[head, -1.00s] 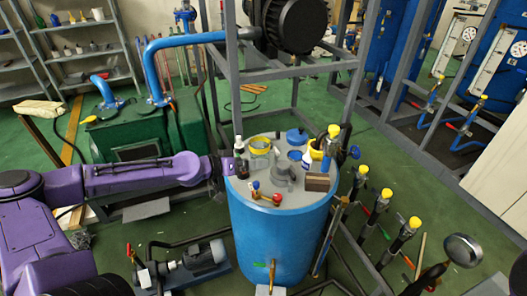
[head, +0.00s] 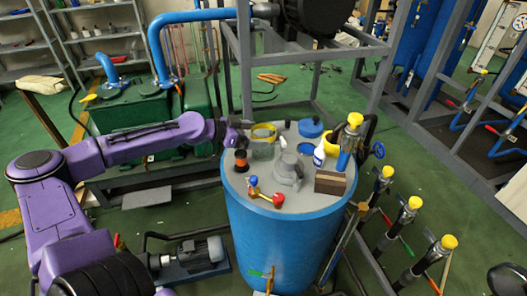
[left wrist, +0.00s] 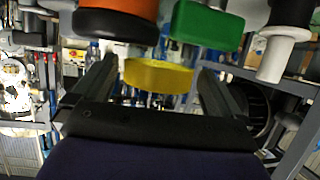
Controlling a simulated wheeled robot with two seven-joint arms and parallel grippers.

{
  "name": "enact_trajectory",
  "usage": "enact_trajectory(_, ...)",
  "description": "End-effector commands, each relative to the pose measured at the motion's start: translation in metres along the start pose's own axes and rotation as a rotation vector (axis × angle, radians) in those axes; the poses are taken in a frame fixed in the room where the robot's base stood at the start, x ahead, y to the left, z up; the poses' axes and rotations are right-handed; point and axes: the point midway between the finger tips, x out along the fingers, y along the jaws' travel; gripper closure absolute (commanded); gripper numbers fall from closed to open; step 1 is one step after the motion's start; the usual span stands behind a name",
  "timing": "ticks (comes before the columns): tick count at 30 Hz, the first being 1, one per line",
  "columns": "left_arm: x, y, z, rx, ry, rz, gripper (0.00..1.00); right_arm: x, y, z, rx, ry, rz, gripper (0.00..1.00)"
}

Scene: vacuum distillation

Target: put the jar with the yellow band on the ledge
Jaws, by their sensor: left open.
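The jar with the yellow band (head: 263,150) stands on the grey top of the blue tank, near its back left. My left gripper (head: 241,136) is at the tank's left rim, just left of the jar. In the left wrist view its two dark fingers (left wrist: 155,85) are apart, with a yellow band (left wrist: 158,77) between and beyond them. I cannot tell whether they touch it. Which surface is the ledge is unclear. My right gripper is not in view.
The tank top (head: 232,183) also carries an orange-and-black spool (head: 241,161), a grey fitting (head: 288,170), a white-and-blue bottle (head: 319,153), a brown block (head: 330,183), a blue round item (head: 310,129) and a red-handled valve (head: 277,199). Grey frame posts (head: 245,65) rise behind.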

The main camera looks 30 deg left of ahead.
Motion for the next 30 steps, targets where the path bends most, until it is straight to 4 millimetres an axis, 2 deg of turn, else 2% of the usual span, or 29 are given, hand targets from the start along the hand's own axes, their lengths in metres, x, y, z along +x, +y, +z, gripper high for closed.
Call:
enact_trajectory(1,0.013,0.000,0.010,0.004,-0.008,0.001,0.00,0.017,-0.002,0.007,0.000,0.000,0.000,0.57)
enact_trajectory(3,0.024,0.000,0.008,0.002,-0.007,0.002,0.00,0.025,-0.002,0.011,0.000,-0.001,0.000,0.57)
enact_trajectory(8,0.038,-0.001,0.003,-0.001,-0.004,-0.001,0.00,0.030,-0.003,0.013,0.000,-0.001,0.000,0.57)
enact_trajectory(14,0.038,-0.001,-0.001,-0.003,-0.001,-0.002,0.00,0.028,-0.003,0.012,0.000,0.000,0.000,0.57)
enact_trajectory(15,0.038,-0.001,-0.001,-0.003,-0.001,-0.002,0.03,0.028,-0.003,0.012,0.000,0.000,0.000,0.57)
enact_trajectory(20,0.038,-0.001,-0.001,-0.003,-0.001,-0.002,0.55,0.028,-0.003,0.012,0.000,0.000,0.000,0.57)
enact_trajectory(22,0.038,-0.001,-0.001,-0.002,0.000,-0.002,0.57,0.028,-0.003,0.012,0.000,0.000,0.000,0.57)
enact_trajectory(23,0.038,-0.001,-0.001,-0.002,0.000,-0.002,0.63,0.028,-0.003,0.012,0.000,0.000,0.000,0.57)
enact_trajectory(30,0.037,-0.001,-0.005,-0.001,0.000,-0.002,0.63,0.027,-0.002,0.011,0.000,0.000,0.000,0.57)
